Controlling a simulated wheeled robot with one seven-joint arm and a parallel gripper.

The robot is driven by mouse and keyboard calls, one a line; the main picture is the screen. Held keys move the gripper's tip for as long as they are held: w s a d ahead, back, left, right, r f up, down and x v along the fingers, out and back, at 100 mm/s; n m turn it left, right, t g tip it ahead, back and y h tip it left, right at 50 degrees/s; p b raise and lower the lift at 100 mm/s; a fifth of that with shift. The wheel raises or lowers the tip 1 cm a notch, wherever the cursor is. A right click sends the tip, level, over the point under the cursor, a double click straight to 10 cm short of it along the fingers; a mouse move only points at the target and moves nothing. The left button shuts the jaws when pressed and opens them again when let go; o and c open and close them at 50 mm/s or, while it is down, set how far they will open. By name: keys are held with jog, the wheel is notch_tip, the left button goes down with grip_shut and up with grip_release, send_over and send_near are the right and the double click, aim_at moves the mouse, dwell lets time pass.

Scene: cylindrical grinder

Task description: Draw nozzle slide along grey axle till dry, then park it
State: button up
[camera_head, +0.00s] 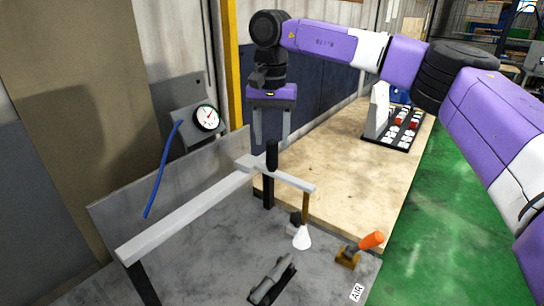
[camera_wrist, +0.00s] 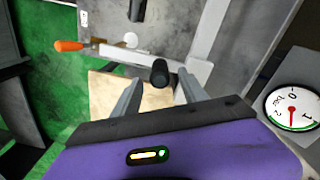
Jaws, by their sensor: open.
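The nozzle slide (camera_head: 290,180) sits at the far end of a pale rail (camera_head: 190,212), with an upright black knob (camera_head: 272,153) on top. A brown pipe hangs from its cross arm, ending in a white cone nozzle (camera_head: 302,239). The grey axle (camera_head: 270,281) lies on a black base on the grey bench, in front and to the left of the nozzle. I cannot tell whether it is wet. My gripper (camera_head: 272,138) points down, open and empty, over the knob. In the wrist view the knob (camera_wrist: 160,72) shows between the two fingers, with no clear contact.
An orange-handled valve (camera_head: 370,241) stands at right by an AIR label (camera_head: 357,292). A dial gauge (camera_head: 207,118) and blue hose (camera_head: 163,170) are at left. A wooden table (camera_head: 335,165) behind carries a black rack (camera_head: 400,130). A yellow post (camera_head: 235,60) rises behind my gripper.

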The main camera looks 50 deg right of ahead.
aim_at(272, 157)
notch_tip(272, 157, down, 7)
jog(key=shift+r+p, duration=0.15)
jog(key=shift+p, duration=0.6)
grip_shut()
jog(key=shift+r, duration=0.1)
dwell(0.8)
